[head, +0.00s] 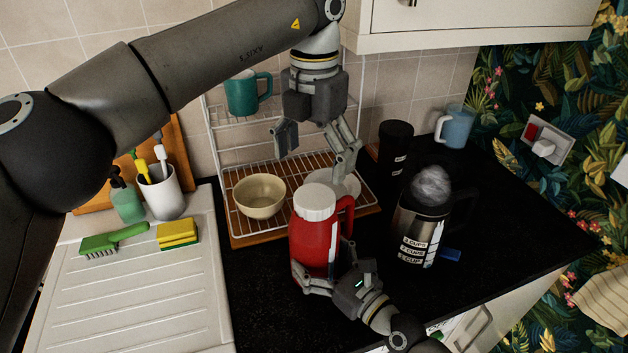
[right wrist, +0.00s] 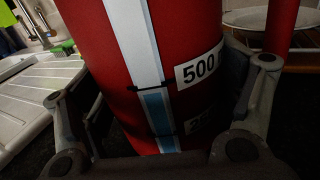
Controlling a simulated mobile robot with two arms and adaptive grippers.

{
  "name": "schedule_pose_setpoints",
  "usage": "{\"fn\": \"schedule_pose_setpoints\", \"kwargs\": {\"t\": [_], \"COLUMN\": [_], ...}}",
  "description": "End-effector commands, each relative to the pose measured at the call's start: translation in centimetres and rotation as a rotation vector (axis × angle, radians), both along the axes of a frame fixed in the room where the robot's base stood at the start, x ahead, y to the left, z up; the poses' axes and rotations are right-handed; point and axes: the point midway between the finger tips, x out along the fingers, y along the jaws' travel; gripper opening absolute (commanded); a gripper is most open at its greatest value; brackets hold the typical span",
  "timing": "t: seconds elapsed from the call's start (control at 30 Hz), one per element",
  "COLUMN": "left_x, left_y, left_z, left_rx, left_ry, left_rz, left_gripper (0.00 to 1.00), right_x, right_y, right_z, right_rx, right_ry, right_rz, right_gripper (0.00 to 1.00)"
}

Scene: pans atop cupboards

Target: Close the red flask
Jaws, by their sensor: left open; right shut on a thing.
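The red flask (head: 313,240) stands upright on the dark worktop in the head view, with a red handle on its right side. A white lid (head: 314,201) sits on its top; I cannot tell whether it is tightened. My right gripper (head: 318,283) is shut around the lower body of the flask. In the right wrist view the flask's red body (right wrist: 115,85), with a pale stripe and a "500" label, fills the space between the fingers (right wrist: 165,110). My left gripper (head: 315,150) is open and empty above the flask, its fingers pointing down and apart from the lid.
A wire dish rack behind the flask holds a beige bowl (head: 259,196) and a teal mug (head: 248,92). A steel measuring jug (head: 414,235) stands to the right, with a black cup (head: 395,146) and blue mug (head: 456,126) behind. A sponge (head: 177,235) and green brush (head: 112,239) lie on the drainer.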

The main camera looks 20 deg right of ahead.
Motion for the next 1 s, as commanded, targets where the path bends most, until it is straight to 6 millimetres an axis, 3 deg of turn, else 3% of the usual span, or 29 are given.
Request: {"fn": "schedule_pose_setpoints", "kwargs": {"t": [0.2, 0.57, 0.6, 0.7, 1.0], "left_x": [0.0, 0.0, 0.0, 0.0, 0.0], "left_y": [0.0, 0.0, 0.0, 0.0, 0.0], "left_z": [2.5, 2.9, 2.9, 2.9, 2.9], "left_rx": [0.0, 0.0, 0.0, 0.0, 0.0], "left_ry": [0.001, 0.001, 0.001, 0.001, 0.001], "left_rz": [-0.001, -0.001, -0.001, -0.001, -0.001], "left_gripper": [0.88, 0.88, 0.88, 0.88, 0.88], "right_x": [0.0, 0.0, 0.0, 0.0, 0.0], "right_y": [0.0, 0.0, 0.0, 0.0, 0.0], "right_z": [0.0, 0.0, 0.0, 0.0, 0.0], "right_rx": [0.001, 0.001, 0.001, 0.001, 0.0], "right_ry": [0.002, 0.002, 0.002, 0.0, 0.0], "right_rz": [0.0, 0.0, 0.0, 0.0, 0.0], "right_gripper": [0.18, 0.18, 0.9, 1.0, 1.0]}}
